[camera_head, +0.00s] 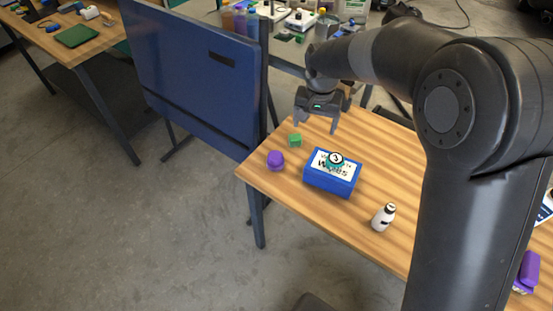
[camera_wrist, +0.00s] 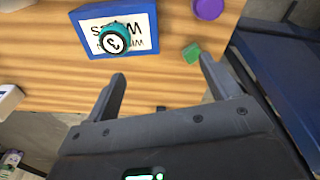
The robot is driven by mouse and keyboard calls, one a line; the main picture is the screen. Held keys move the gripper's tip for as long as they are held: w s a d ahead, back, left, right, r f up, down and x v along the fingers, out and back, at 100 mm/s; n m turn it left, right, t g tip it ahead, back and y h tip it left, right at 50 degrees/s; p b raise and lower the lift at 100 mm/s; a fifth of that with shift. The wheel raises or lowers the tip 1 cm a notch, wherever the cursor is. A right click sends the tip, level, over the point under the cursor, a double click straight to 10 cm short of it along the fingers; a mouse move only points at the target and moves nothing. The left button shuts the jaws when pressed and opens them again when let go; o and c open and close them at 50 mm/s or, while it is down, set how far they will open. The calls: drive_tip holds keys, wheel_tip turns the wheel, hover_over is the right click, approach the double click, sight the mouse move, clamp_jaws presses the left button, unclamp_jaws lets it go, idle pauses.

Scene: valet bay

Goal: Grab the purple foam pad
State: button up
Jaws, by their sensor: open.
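A round purple piece (camera_head: 275,160) with a domed top sits near the left corner of the wooden table; it shows partly, as a purple disc (camera_wrist: 208,8), at the wrist view's top edge. A second purple item (camera_head: 529,268) lies at the head view's right edge, partly cut off or hidden by my arm. I cannot tell for certain which is the foam pad. My gripper (camera_head: 316,124) is open and empty above the table, behind and right of the round piece. Its spread fingers (camera_wrist: 162,70) show in the wrist view with nothing between them.
A small green cube (camera_head: 295,140) sits close beside the round purple piece. A blue wipes box (camera_head: 330,183) with a teal numbered round item (camera_head: 335,160) on top stands to the right. A white bottle (camera_head: 383,217) stands nearer the front edge. A blue panel (camera_head: 195,75) rises behind left.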

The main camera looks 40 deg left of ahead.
hover_over(275, 155)
drive_tip(key=shift+n+g+h, duration=0.3)
drive_tip(key=shift+g, duration=0.1)
drive_tip(key=f, duration=0.9)
drive_tip(key=shift+d, duration=0.3)
drive_tip(key=shift+s+a+f, duration=0.1)
drive_tip(key=shift+f, duration=0.2)
wheel_tip(275, 155, down, 5)
drive_tip(key=shift+r, duration=0.15)
drive_tip(key=f, duration=0.5)
drive_tip(key=shift+w+a+f, duration=0.15)
drive_tip(key=shift+w+f, duration=0.05)
drive_tip(key=shift+f, duration=0.1)
drive_tip(key=c, duration=1.1)
